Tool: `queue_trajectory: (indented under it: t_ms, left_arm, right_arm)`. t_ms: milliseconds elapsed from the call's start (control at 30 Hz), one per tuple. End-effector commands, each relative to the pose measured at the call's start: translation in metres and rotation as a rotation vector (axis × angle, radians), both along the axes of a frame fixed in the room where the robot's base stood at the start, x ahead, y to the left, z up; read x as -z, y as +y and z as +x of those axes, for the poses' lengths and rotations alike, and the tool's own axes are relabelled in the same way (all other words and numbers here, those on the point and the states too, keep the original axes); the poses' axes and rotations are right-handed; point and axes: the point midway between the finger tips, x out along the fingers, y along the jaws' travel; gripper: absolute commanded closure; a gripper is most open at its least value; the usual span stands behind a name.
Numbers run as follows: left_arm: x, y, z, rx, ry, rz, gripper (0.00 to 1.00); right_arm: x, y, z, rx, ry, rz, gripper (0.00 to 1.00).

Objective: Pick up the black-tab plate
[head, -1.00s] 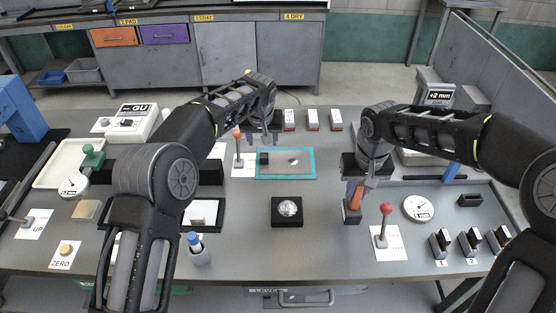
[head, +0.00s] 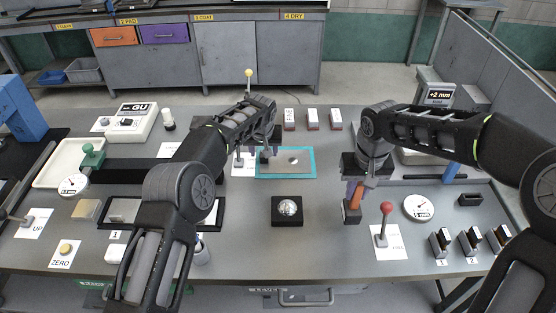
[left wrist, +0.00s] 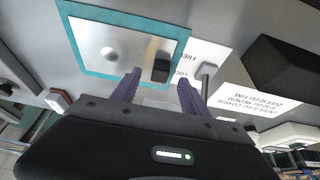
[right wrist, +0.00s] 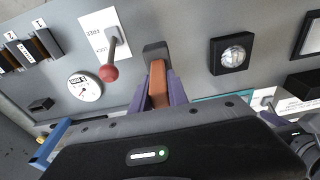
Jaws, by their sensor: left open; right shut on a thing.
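The black-tab plate (head: 296,163) is a flat grey sheet lying on a teal-bordered mat (head: 314,164) at the middle of the bench. Its dark block tab stands at the plate's left end in the head view and shows clearly in the left wrist view (left wrist: 160,67). My left gripper (left wrist: 159,82) is open and empty, its purple fingers pointing at the tab, which lies just beyond the fingertips. I cannot tell whether they touch it. My right gripper (right wrist: 160,90) is shut on an orange-brown block (right wrist: 158,82) with a dark foot, right of the plate.
A lever on a white card stands close by the left fingers (left wrist: 205,75). A black box with a silver dome (head: 287,210) is in front of the plate. A red-knob lever (head: 385,209) is near my right gripper. Several white-and-red blocks (head: 312,120) stand behind.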

Motion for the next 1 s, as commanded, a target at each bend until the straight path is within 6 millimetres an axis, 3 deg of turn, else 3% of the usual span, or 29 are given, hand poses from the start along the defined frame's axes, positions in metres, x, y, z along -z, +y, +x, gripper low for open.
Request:
queue_trajectory:
  t_ms: [100, 233, 867, 1000]
  left_arm:
    - [0.019, 0.001, 0.007, -0.002, 0.001, 0.0, 0.47]
    - [0.028, 0.001, 0.011, -0.002, 0.0, 0.0, 0.47]
    - [0.029, 0.001, 0.011, -0.001, 0.0, 0.001, 0.47]
    - [0.029, 0.001, 0.011, -0.001, 0.0, 0.001, 0.58]
  right_arm:
    - [0.0, 0.0, 0.0, 0.0, -0.001, 0.0, 1.0]
    - [0.001, 0.0, 0.0, 0.0, -0.001, 0.0, 1.0]
    - [0.001, 0.0, 0.0, 0.0, -0.001, 0.0, 1.0]
    - [0.001, 0.0, 0.0, 0.0, -0.002, 0.0, 1.0]
